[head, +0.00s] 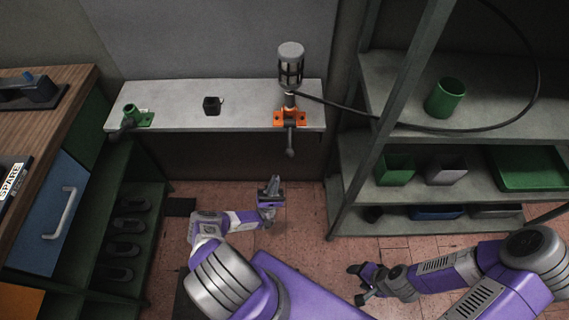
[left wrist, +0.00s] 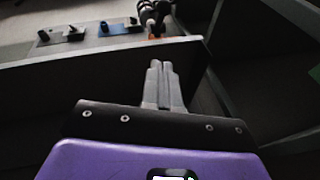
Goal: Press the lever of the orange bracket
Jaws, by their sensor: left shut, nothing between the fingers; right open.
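The orange bracket (head: 279,118) sits at the front edge of the grey shelf, near its right end. Its dark lever (head: 290,142) hangs down over the edge and ends in a small knob. A caged grey cylinder (head: 291,62) with a black cable stands above the bracket. In the left wrist view a bit of the orange bracket (left wrist: 153,37) shows past the fingertips. My left gripper (head: 270,187) is shut and empty, below and in front of the shelf, apart from the lever. My right gripper (head: 358,283) is open and empty at the lower right, far from the bracket.
A green bracket (head: 130,118) with a lever and a black block (head: 212,105) are on the grey shelf (head: 175,93). A rack (head: 345,190) with green bins stands right. A wooden-topped cabinet (head: 60,85) stands left. Floor below the shelf is open.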

